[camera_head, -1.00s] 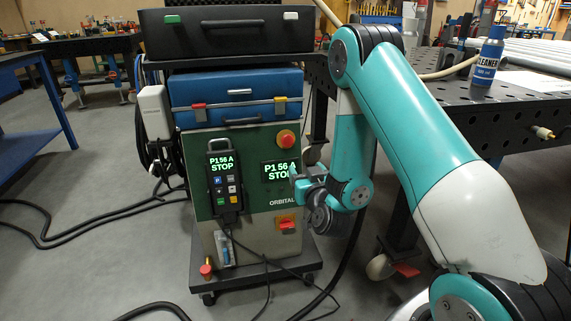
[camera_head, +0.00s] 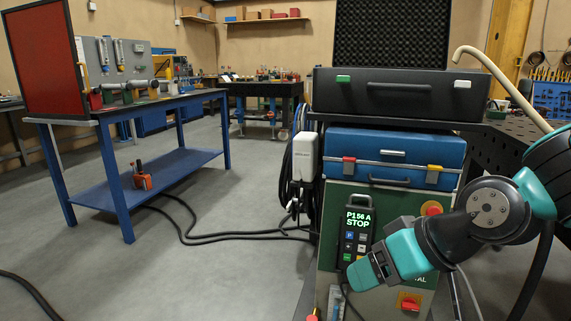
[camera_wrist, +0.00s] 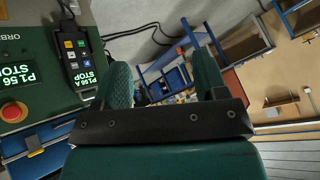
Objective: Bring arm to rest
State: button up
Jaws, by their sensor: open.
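My gripper (camera_head: 366,274) is in front of the green cabinet in the head view, at the end of my teal and black arm. In the wrist view its two green fingers (camera_wrist: 163,82) stand apart with nothing between them. The gripper hides part of the cabinet's front, including the cabinet's own display, in the head view. A black pendant (camera_head: 357,230) reading "P156 A STOP" is on the cabinet (camera_head: 334,198). The wrist view shows the pendant (camera_wrist: 78,56) and the cabinet's matching screen (camera_wrist: 18,76) to the left of the fingers.
A dark perforated table (camera_head: 512,140) stands at right, behind my arm. A blue workbench (camera_head: 215,158) stands at left. Open floor (camera_head: 240,265) lies between, with cables across it.

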jog(key=s+d+r+n+g+h, duration=0.1)
jog(key=s+r+n+g+h, duration=0.2)
jog(key=s, duration=1)
notch_tip(320, 180, up, 24)
jog(key=m+g+p, duration=0.1)
jog(key=p, duration=2.3)
jog(key=shift+d+r+g+y, duration=0.15)
jog(key=shift+d+g+y, duration=0.15)
jog(key=shift+y, duration=0.1)
